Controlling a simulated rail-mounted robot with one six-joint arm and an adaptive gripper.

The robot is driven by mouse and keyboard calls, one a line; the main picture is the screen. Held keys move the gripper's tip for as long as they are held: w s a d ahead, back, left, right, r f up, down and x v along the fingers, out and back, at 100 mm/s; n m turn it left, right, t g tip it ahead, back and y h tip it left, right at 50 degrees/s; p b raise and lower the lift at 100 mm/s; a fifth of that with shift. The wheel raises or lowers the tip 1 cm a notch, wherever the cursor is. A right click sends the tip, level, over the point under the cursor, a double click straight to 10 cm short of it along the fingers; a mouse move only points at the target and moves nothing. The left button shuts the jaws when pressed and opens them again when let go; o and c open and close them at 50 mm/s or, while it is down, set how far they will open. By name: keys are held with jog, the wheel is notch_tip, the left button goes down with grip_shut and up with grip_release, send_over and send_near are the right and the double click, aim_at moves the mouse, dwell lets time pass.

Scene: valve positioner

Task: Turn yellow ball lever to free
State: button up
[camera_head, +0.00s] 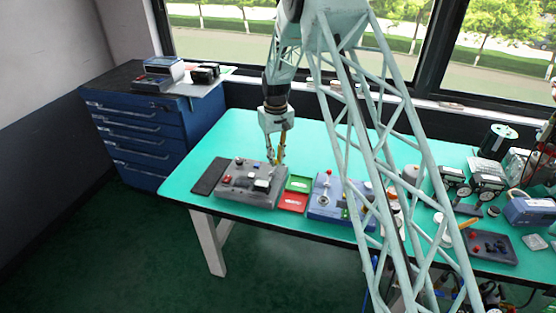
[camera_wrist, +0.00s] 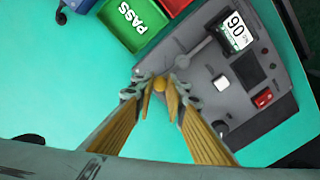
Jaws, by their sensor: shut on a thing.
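The grey valve positioner box (camera_head: 238,196) sits on the table's left part. The yellow ball (camera_wrist: 160,84) of the lever is at the box's edge, between my fingertips. My gripper (camera_wrist: 160,90) is shut on this ball; its yellow-padded fingers come from above. In the head view my gripper (camera_head: 276,160) points down at the box's back right corner.
A green PASS tray (camera_wrist: 128,18) and a red tray (camera_head: 293,202) lie right of the box in the head view. Beyond them stands a blue-grey device (camera_head: 325,208) with a red-topped lever. A dark mat (camera_head: 209,176) lies left. The table behind the box is clear.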

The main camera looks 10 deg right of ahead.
jog(key=shift+w+a+n, duration=0.1)
jog(key=shift+a+n, duration=0.1)
jog(key=shift+n, duration=0.3)
jog(key=o, duration=0.8)
jog(key=shift+o, duration=0.2)
jog(key=shift+r, duration=0.2)
notch_tip(320, 180, up, 12)
jog(key=shift+f, duration=0.15)
dwell(0.5)
